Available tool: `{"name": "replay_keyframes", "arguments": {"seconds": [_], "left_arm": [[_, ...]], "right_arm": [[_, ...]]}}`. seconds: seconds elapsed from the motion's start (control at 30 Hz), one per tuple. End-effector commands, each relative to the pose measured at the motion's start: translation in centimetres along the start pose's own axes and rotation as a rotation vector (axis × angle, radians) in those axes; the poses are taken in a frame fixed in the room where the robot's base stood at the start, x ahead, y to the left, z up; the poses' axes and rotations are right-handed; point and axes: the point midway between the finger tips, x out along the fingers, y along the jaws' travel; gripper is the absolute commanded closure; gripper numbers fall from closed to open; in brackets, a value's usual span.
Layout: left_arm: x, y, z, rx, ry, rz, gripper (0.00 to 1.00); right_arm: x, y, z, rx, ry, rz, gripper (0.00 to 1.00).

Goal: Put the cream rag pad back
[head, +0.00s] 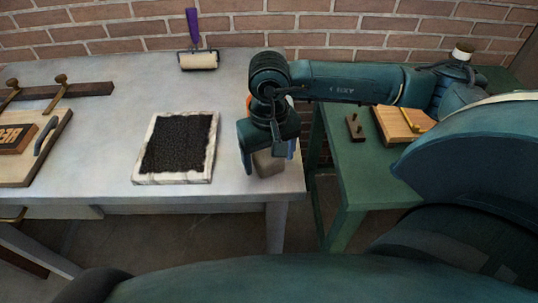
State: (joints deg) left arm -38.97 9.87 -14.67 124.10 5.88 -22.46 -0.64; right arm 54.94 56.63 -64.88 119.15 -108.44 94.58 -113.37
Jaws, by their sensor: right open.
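My right gripper (267,158) points down over the right end of the grey table, with its fingers apart. A small pale beige-grey block (268,165) shows between and just below the fingers, and its top is partly hidden by the gripper. It may be the cream rag pad, but I cannot tell for sure. I cannot tell whether the fingers touch it. My left gripper is not in view.
A white-edged slab (142,178) with a black top lies left of the gripper. A purple-handled roller (198,60) lies at the back. A wooden board (22,175) with a lettered block is at far left. A green table (350,180) stands right, across a gap.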

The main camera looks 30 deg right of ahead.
Motion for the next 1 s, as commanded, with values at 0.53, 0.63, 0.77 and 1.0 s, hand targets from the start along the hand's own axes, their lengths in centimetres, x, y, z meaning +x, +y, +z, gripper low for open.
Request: {"name": "replay_keyframes", "arguments": {"seconds": [0.53, 0.63, 0.77, 1.0], "left_arm": [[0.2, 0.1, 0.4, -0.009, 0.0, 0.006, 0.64], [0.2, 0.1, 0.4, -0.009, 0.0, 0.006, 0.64], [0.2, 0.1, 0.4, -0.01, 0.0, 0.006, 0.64], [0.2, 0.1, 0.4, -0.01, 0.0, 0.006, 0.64]], "right_arm": [[-10.5, 0.0, -0.1, -0.001, 0.005, -0.002, 0.24], [-11.2, 0.0, -0.1, 0.0, 0.005, -0.001, 0.24], [-11.5, 0.0, 0.0, 0.0, 0.003, -0.001, 0.24], [-11.5, 0.0, 0.0, -0.001, 0.003, -0.001, 0.24]]}}
